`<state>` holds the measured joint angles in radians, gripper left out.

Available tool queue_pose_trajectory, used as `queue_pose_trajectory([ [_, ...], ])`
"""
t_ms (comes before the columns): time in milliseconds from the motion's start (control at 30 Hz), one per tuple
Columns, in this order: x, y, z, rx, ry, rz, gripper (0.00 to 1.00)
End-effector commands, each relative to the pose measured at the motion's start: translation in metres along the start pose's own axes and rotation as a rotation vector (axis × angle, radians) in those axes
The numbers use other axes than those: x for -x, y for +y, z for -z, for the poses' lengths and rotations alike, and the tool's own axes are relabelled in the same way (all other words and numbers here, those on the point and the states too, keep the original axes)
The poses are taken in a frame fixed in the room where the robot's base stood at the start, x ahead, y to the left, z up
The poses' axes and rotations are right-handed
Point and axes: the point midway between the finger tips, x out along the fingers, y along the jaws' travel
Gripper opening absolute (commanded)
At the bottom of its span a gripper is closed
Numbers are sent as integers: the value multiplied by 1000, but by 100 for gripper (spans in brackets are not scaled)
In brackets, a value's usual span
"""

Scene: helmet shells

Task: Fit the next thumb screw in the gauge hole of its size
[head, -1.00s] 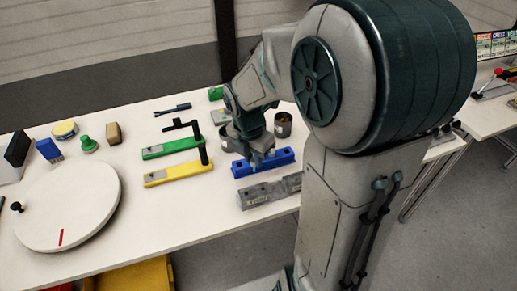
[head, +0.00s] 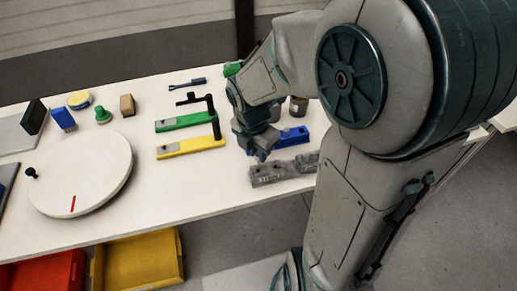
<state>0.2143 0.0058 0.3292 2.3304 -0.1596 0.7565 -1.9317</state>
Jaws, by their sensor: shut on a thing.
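My gripper (head: 261,155) is low over the table, pointing down, just behind the left part of a grey block with dark markings (head: 284,172), which looks like the gauge. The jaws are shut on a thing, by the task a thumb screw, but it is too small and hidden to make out. The gauge holes cannot be made out, and I cannot tell whether the gripper touches the block. A blue block (head: 295,136) lies behind and right of the gripper, partly hidden by it. My arm hides the gauge's right end.
A yellow bar (head: 180,149) and a green bar (head: 180,124) with black handles lie left of the gripper. A cup (head: 298,106) stands behind the blue block. A white turntable (head: 85,170) is at the left.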

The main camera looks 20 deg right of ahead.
Motion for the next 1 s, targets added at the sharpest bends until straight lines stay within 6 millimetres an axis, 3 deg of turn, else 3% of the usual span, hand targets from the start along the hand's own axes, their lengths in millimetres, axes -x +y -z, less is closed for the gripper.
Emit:
queue_pose_trajectory([
  [1000,-13,0,1,0,0,0,0],
])
